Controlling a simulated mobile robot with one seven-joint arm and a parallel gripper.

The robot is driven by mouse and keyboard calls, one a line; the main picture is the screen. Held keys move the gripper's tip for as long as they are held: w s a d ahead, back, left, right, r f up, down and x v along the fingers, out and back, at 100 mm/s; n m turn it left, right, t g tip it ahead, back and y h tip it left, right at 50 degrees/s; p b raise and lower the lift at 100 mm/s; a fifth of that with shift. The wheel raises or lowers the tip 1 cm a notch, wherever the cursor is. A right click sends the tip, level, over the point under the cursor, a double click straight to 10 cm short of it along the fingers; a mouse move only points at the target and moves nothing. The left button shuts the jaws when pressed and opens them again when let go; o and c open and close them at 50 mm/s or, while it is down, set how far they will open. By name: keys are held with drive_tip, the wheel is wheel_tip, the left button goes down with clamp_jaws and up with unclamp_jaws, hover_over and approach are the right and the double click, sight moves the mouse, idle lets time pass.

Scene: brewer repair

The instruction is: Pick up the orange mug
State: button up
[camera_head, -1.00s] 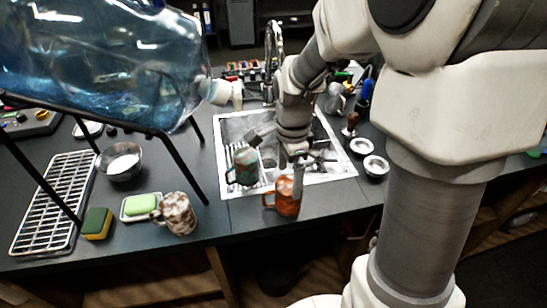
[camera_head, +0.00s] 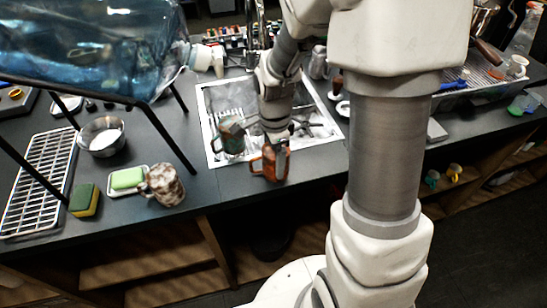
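The orange mug (camera_head: 269,164) stands on the dark counter, close to the front rim of the sink, with its handle to the left. My gripper (camera_head: 277,148) points down at the mug's upper right part. Its fingers overlap the mug in the picture. The fingertips are small and partly hidden, so I cannot tell whether they are apart or closed on the mug.
A green and brown mug (camera_head: 231,137) is at the sink's (camera_head: 207,113) left side. A mottled brown and white mug (camera_head: 165,186), a green soap bar (camera_head: 127,178) and a sponge (camera_head: 84,200) are left. A large water bottle (camera_head: 95,45) on a black stand fills the upper left.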

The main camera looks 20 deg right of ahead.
drive_tip(key=c, duration=0.8)
drive_tip(key=shift+r, duration=0.15)
